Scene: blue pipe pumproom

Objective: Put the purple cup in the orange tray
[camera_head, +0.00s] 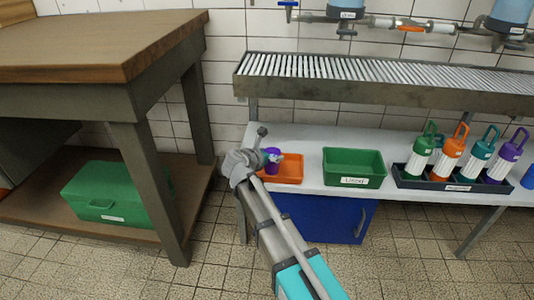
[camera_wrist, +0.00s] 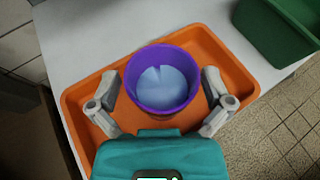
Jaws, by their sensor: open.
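The purple cup (camera_wrist: 163,78) is in the orange tray (camera_wrist: 236,77) in the wrist view, near the tray's middle, seen from above with a pale blue inside. My gripper (camera_wrist: 161,102) is open, with one finger on each side of the cup and small gaps showing between fingers and cup. In the head view the orange tray (camera_head: 288,171) sits at the left end of the white counter. The purple cup (camera_head: 275,156) shows there partly, mostly hidden behind my gripper (camera_head: 262,160). I cannot tell whether the cup's base touches the tray floor.
A green bin (camera_head: 354,168) stands right of the tray on the white counter (camera_head: 310,140). Farther right, a dark rack (camera_head: 452,182) holds several coloured bottles. A slatted metal shelf (camera_head: 390,72) runs above the counter. A wooden table (camera_head: 95,45) stands at the left, with a green box (camera_head: 118,193) below.

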